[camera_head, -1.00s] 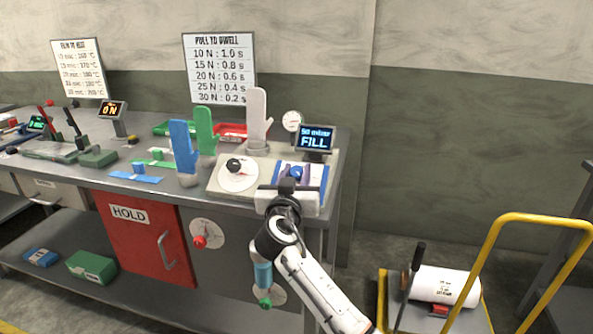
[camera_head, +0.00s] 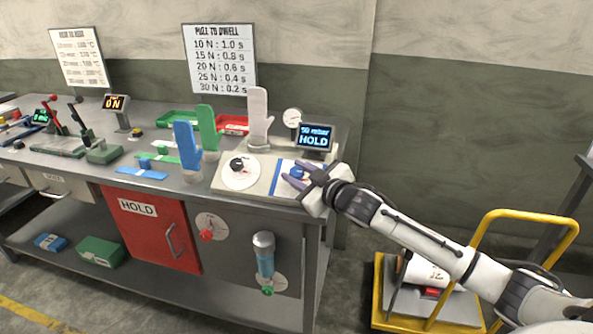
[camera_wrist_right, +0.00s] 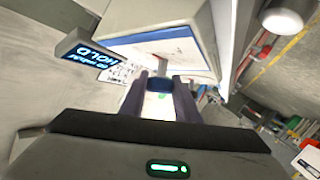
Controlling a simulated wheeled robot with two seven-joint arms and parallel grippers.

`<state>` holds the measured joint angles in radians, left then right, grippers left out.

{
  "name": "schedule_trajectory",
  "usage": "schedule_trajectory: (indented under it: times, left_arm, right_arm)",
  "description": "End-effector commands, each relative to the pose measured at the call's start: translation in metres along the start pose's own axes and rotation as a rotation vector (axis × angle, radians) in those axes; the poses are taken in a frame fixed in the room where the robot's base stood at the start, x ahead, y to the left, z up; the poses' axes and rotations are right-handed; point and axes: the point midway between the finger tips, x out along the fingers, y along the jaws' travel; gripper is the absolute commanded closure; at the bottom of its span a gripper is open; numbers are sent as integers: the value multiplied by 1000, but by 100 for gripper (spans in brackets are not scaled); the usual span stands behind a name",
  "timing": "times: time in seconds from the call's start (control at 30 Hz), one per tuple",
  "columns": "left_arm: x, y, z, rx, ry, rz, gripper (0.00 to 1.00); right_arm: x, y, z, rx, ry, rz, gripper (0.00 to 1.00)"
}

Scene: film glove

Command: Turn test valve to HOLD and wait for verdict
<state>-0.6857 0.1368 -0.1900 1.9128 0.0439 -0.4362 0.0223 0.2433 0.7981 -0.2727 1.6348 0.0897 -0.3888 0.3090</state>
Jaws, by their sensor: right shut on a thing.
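The blue valve knob (camera_head: 297,172) sits on a white plate with a blue border (camera_head: 282,182) at the right end of the bench. My right gripper (camera_head: 299,176) is shut on it, coming from the front right. In the right wrist view the dark fingers stand either side of the blue knob (camera_wrist_right: 160,84), which they partly hide. The small display (camera_head: 315,138) behind the plate reads "50 mbar HOLD". It also shows, turned sideways, in the right wrist view (camera_wrist_right: 88,56). My left gripper is not in view.
A white hand form (camera_head: 258,118) and a round gauge (camera_head: 292,117) stand behind the plate. A black knob on a white dial (camera_head: 240,180) is left of it, with blue (camera_head: 186,147) and green (camera_head: 208,130) gloves beyond. A yellow cart (camera_head: 480,240) stands on the floor at right.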

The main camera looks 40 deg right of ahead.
Motion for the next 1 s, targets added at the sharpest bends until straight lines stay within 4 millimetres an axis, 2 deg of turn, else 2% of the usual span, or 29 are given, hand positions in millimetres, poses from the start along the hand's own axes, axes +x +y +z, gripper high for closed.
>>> schedule_trajectory:
  times: [0.5,1.0]
  left_arm:
    - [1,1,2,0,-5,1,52]
    - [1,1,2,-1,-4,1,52]
  right_arm:
    - [0,2,0,-107,-2,-176,93]
    - [0,0,1,-123,-3,-215,93]
